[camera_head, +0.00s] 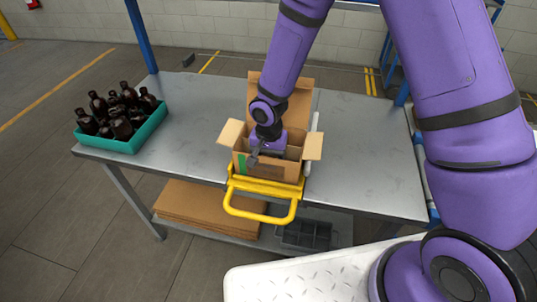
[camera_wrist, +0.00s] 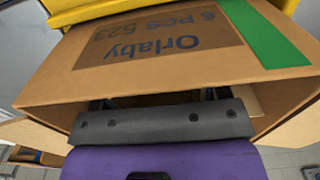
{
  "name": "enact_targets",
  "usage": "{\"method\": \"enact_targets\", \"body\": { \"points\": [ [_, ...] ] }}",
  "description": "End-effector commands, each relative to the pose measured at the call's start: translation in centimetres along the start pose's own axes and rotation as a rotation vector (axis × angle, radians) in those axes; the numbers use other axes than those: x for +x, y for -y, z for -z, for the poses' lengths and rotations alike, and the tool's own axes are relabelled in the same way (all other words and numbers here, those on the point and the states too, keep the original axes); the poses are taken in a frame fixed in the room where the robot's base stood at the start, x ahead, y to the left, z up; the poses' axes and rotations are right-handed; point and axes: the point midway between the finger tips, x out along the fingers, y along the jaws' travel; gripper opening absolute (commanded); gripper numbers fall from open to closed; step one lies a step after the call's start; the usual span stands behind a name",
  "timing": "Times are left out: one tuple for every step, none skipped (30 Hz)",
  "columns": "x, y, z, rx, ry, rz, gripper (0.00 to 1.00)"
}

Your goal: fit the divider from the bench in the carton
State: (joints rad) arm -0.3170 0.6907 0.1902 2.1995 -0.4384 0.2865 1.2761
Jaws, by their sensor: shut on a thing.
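The open cardboard carton (camera_head: 268,166) stands at the front of the bench, its flaps spread and its back flap upright. Its printed front wall with a green patch also shows in the wrist view (camera_wrist: 170,50). My gripper (camera_head: 256,156) reaches down into the carton's mouth from above; its fingers also show in the wrist view (camera_wrist: 160,100), partly hidden inside. It is shut on what appears to be the divider, a greyish edge of which (camera_head: 293,153) shows inside the carton. Most of the divider is hidden, so I cannot tell how deep or how straight it sits.
A yellow frame with a handle (camera_head: 262,213) juts out below the carton. A teal crate (camera_head: 128,143) of amber bottles (camera_head: 121,110) stands at the bench's left. Flat cardboard sheets (camera_head: 205,207) and a dark grey crate (camera_head: 306,235) lie below. The bench (camera_head: 365,165) is clear right of the carton.

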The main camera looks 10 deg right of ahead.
Motion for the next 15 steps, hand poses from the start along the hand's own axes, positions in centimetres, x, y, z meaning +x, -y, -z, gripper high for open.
{"method": "enact_targets", "body": {
  "points": [
    [0.1,0.0,0.0,-0.001,0.000,0.000,0.45],
    [0.2,0.0,0.0,-0.001,0.000,0.000,0.45],
    [0.3,0.0,0.0,-0.001,0.000,0.000,0.45],
    [0.4,0.0,0.0,-0.001,0.000,0.001,0.45],
    [0.5,0.0,0.0,-0.001,0.000,0.001,0.45],
    [0.6,0.0,0.0,0.000,0.000,0.001,0.45],
    [0.6,0.0,0.0,0.000,0.000,0.000,0.45],
    [0.7,0.0,0.0,0.000,0.000,0.000,0.45],
    [0.8,0.0,0.0,0.000,0.000,0.000,0.45],
    [0.9,0.0,0.0,0.000,0.000,0.000,0.45],
    [1.0,0.0,0.0,0.000,0.000,0.000,0.45],
    [1.1,0.0,0.0,0.001,0.000,0.000,0.45],
    [1.2,0.0,0.0,0.001,0.001,-0.001,0.45],
    [1.2,0.0,0.0,0.001,0.001,-0.001,0.45],
    [1.4,0.0,0.0,0.001,0.001,-0.001,0.45]
  ]
}}
